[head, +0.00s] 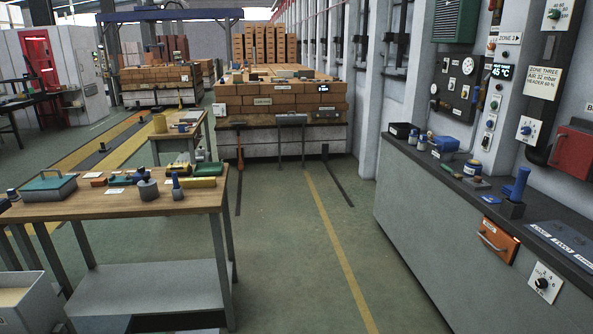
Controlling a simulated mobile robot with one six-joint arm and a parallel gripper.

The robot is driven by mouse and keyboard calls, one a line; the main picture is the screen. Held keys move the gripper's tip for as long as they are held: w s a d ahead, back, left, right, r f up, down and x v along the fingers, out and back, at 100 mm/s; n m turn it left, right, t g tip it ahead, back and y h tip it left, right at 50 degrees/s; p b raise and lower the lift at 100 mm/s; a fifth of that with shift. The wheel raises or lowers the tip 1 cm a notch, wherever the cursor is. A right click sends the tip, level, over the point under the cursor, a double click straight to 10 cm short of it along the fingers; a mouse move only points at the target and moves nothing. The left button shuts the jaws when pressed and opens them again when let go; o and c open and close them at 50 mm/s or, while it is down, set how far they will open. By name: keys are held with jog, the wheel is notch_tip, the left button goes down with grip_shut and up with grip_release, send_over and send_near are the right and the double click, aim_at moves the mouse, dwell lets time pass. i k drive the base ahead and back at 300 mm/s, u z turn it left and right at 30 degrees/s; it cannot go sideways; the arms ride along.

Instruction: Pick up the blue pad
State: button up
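I cannot tell for sure which thing is the blue pad. A small flat blue piece (490,199) lies near the front edge of the dark counter at the right, left of an upright blue-handled tool (516,186). A larger blue-grey flat panel (565,243) with white labels lies on the same counter at the lower right. A blue box-like thing (445,144) stands farther back on the counter. My gripper does not show in this view.
The right counter (400,150) also holds several small jars and a black box. A wooden worktable (110,207) with tools and a green case stands at the left. A brick stack (280,95) is at the back. The green floor (290,250) between is clear.

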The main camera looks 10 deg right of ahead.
aim_at(507, 190)
jog(key=z, duration=0.2)
jog(key=i, duration=1.55)
jog(key=z, duration=0.5)
jog(key=i, duration=0.8)
jog(key=z, duration=0.45)
jog(key=i, duration=0.85)
jog(key=z, duration=0.15)
